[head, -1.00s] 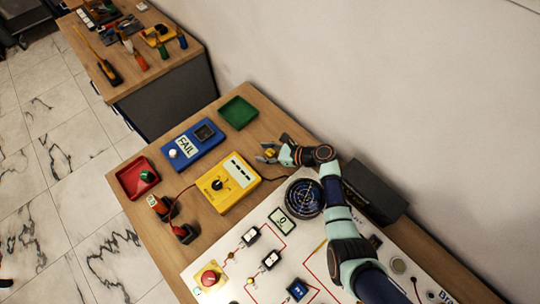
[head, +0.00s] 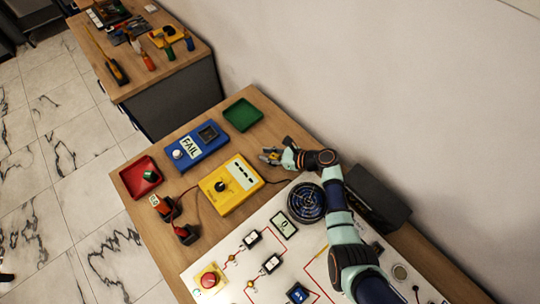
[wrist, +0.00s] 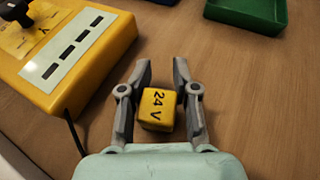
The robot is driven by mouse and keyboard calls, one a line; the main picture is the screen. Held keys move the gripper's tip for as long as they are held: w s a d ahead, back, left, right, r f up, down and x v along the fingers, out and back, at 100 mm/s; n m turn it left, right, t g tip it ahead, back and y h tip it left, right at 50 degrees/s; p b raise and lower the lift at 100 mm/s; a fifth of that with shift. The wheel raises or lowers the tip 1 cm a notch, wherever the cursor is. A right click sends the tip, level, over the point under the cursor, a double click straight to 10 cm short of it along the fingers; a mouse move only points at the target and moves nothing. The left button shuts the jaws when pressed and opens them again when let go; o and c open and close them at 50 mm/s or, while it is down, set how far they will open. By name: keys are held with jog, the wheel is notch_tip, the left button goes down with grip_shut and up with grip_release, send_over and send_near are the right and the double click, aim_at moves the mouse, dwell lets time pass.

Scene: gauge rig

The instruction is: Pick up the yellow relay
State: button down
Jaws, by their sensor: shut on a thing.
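The yellow relay (wrist: 157,109) is a small yellow block marked "24 V". In the wrist view it sits between the two fingers of my gripper (wrist: 157,95), which is shut on it. In the head view my gripper (head: 270,156) is low over the wooden bench, right of the yellow meter, and the relay is mostly hidden by the fingers there. I cannot tell whether the relay touches the bench.
The yellow meter (head: 230,184) stands left of my gripper, with a cable from it. A green tray (head: 242,115), a blue FAIL tester (head: 195,147) and a red tray (head: 138,177) stand beyond. A white circuit panel (head: 232,274) lies in front.

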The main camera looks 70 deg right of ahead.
notch_tip(320, 180, up, 20)
jog(key=p, duration=0.6)
jog(key=shift+f, duration=0.1)
